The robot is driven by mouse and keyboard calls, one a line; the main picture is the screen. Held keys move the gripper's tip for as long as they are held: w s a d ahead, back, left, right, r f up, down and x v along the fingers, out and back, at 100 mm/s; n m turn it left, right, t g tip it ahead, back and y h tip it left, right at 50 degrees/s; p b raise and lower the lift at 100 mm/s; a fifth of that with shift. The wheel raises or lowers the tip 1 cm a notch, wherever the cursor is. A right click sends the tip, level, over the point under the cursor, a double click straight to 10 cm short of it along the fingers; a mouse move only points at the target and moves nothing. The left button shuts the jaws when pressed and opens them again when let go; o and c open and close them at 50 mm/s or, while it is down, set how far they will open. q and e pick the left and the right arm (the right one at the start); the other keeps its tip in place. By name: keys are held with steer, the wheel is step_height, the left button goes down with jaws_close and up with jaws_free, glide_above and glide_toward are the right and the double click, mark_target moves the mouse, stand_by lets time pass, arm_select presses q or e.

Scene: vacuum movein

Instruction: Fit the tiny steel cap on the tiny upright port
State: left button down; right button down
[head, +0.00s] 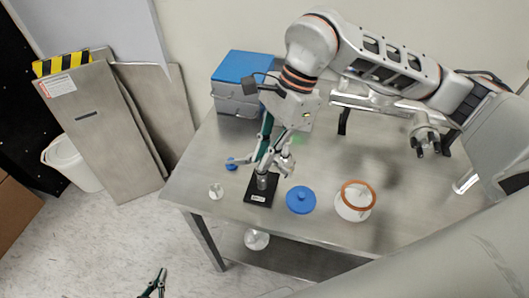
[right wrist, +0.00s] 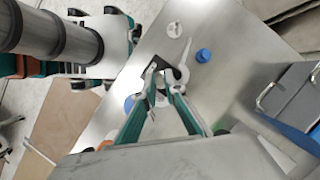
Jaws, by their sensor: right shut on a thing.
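A small upright grey metal port (head: 262,181) stands on a black plate (head: 257,199) near the table's front left. My right gripper (head: 265,164) points down directly above the port, and its fingers are shut. It also shows in the right wrist view (right wrist: 158,76), with its fingertips over the black plate. The tiny steel cap is mostly hidden between the fingertips. I cannot tell whether it touches the port. My left gripper (head: 155,283) is low at the bottom left of the head view, clear of the table; its opening is unclear.
On the steel table (head: 400,213), a blue lid (head: 300,199) and a white jar with an orange rim (head: 354,203) stand right of the plate. A small pale disc (head: 216,191) and a small blue cap (head: 231,163) lie to its left. A blue-topped grey case (head: 238,83) stands behind.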

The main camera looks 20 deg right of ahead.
steer(key=shift+f+b, duration=0.35)
steer(key=shift+f, duration=0.2)
stand_by(0.4)
steer(key=c, duration=2)
jaws_free()
steer(key=v, duration=1.2)
